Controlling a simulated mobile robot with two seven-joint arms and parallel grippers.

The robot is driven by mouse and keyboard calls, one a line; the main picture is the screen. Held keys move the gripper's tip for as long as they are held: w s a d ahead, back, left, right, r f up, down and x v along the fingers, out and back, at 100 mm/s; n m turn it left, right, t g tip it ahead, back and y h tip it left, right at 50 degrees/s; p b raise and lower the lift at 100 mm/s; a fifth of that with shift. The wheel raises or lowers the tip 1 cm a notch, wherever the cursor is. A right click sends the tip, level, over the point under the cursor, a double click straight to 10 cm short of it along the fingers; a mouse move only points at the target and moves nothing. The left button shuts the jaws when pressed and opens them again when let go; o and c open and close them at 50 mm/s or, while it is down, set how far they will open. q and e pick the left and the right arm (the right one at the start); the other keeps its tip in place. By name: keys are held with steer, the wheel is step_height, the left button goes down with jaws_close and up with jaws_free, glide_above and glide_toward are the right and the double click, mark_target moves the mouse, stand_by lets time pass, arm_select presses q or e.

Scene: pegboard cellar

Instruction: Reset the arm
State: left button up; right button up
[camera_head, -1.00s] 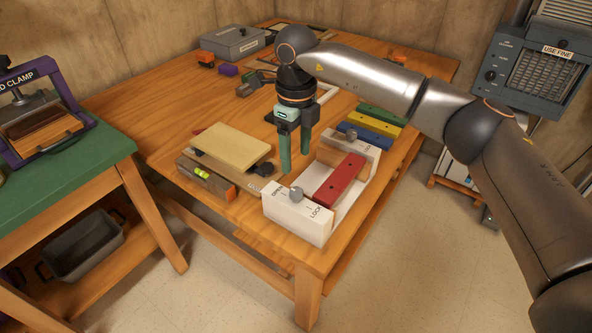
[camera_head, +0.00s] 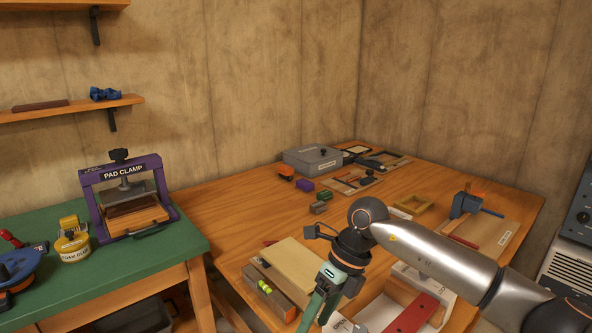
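My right arm comes in from the right edge, its links reaching left over the wooden table (camera_head: 235,205). My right gripper (camera_head: 318,312), with green fingers, points down between the pale wooden board (camera_head: 287,262) and the white fixture (camera_head: 378,318) that holds a red bar (camera_head: 412,313). Its fingers look apart, with nothing seen between them. The fingertips are near the bottom edge of the picture. My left gripper is not in view.
A grey box (camera_head: 312,160) and small blocks lie farther back on the table. A purple pad clamp (camera_head: 125,200) stands on the green bench (camera_head: 185,243) at left. A blue clamp (camera_head: 464,204) sits on a board at right. The table's left middle is clear.

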steer(key=s+a+r+m+y+p, duration=0.1)
steer(key=s+a+r+m+y, duration=0.25)
steer(key=a+y, duration=0.35)
steer(key=s+a+r+m+y+p, duration=0.2)
steer(key=s+a+y, duration=0.35)
steer(key=a, duration=0.25)
steer(key=w+d+m+t+y+p, duration=0.15)
steer(key=w+d+m+t, duration=0.4)
steer(key=m+t, duration=1)
steer(key=s+d+f+m+t+h+p, duration=0.2)
steer(key=d+f+m+h, duration=0.8)
steer(key=m, duration=0.4)
arm_select(q)
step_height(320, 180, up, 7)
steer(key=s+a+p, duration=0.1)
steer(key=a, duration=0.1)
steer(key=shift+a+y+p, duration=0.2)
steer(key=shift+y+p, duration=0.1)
steer(key=shift+p, duration=0.1)
arm_select(e)
steer(key=s+d+f+m+g+h, duration=0.6)
steer(key=s+d+f, duration=0.5)
steer(key=s+f, duration=0.4)
steer(key=shift+s+m, duration=0.4)
steer(key=shift+m, duration=0.5)
